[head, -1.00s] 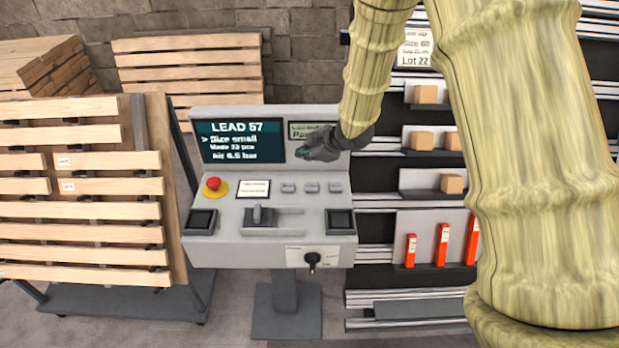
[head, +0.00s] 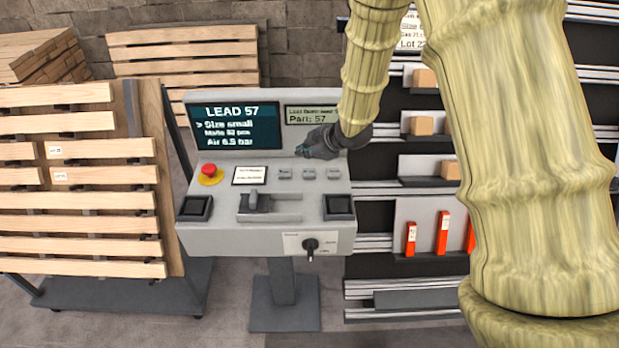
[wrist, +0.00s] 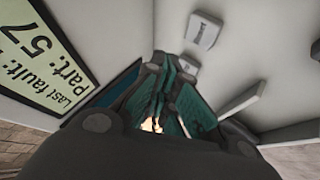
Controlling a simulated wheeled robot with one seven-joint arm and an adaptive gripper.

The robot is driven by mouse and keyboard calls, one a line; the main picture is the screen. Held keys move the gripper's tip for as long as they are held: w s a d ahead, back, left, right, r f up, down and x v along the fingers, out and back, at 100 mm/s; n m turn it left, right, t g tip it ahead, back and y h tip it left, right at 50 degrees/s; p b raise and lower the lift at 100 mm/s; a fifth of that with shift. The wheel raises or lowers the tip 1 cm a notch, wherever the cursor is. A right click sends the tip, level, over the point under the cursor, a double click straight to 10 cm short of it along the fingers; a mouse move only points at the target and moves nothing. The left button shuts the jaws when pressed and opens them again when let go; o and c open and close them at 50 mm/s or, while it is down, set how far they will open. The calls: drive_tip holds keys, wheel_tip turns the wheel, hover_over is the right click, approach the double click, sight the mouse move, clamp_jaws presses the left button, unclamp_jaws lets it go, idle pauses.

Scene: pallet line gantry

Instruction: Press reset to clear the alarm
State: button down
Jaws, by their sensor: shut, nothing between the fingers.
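The grey control console (head: 222,236) stands ahead, with a row of three small grey buttons, left (head: 284,174), middle (head: 309,174) and right (head: 333,174). Their labels are too small to read in the head view. My gripper (head: 305,152) is shut and empty, just above and behind the row, apart from the buttons. In the wrist view my fingers (wrist: 158,105) point towards the panel, and a labelled grey button (wrist: 203,30) shows beyond them. The small fault display (wrist: 40,65) reads "Last fault" and "Part: 57"; my arm partly covers it in the head view.
A dark screen (head: 237,127) reads "LEAD 57". A red emergency-stop button (head: 208,170) sits left of a white label (head: 249,175). A lever (head: 253,200) and a rotary switch (head: 310,245) are lower. Pallets (head: 80,225) stand left, shelving (head: 400,300) right.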

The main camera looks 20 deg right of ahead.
sight(307, 174)
drive_tip(key=shift+f+b, duration=0.9)
drive_tip(key=shift+f, duration=1)
drive_tip(key=shift+f, duration=0.1)
drive_tip(key=shift+f, duration=0.3)
drive_tip(key=shift+f+b, duration=0.4)
drive_tip(key=shift+f, duration=0.05)
idle(0.8)
drive_tip(key=shift+r, duration=0.15)
drive_tip(key=shift+r+p, duration=0.75)
drive_tip(key=shift+p, duration=0.05)
drive_tip(key=shift+r+p, duration=2)
drive_tip(key=shift+r, duration=0.5)
